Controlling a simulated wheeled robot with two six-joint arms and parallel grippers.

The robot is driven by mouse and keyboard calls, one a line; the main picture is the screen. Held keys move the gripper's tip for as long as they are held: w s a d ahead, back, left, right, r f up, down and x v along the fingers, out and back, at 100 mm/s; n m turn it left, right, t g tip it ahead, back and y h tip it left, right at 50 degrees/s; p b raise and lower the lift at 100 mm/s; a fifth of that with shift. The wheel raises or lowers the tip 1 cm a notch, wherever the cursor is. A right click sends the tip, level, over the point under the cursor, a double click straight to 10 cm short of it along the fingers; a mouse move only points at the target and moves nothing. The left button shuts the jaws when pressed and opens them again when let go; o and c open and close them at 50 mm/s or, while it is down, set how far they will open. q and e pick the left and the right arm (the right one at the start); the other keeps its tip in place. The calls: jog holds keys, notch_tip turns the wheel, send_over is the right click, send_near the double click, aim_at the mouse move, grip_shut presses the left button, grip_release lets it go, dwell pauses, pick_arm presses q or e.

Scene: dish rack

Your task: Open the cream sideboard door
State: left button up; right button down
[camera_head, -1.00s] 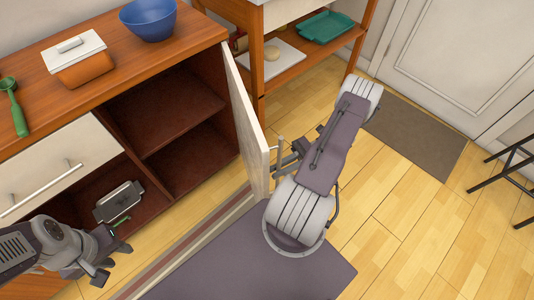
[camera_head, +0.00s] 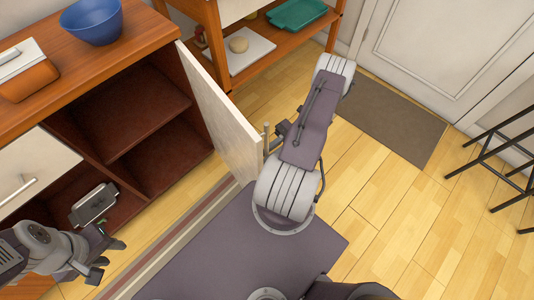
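The cream sideboard door (camera_head: 220,112) stands swung wide open, hinged at the right end of the wooden sideboard (camera_head: 140,28). Its cream face with the bar handle (camera_head: 266,138) is turned to the right, toward my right arm. My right gripper (camera_head: 278,134) is at that handle, partly hidden behind my arm; I cannot tell whether its fingers are closed on it. My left gripper (camera_head: 105,259) is at the lower left, in front of the sideboard, with its fingers apart and nothing visible between them.
A blue bowl (camera_head: 92,20) and a lidded orange dish (camera_head: 27,76) stand on the sideboard. A metal container (camera_head: 94,204) sits in the low compartment. A shelf unit with a teal tray (camera_head: 297,14) is behind the door. A black stool (camera_head: 490,150) stands at right.

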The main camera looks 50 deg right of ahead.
jog(key=c, duration=1.5)
grip_release()
jog(key=shift+o, duration=0.2)
jog(key=s+d, duration=0.1)
jog(key=d, duration=0.6)
jog(key=shift+d, duration=0.25)
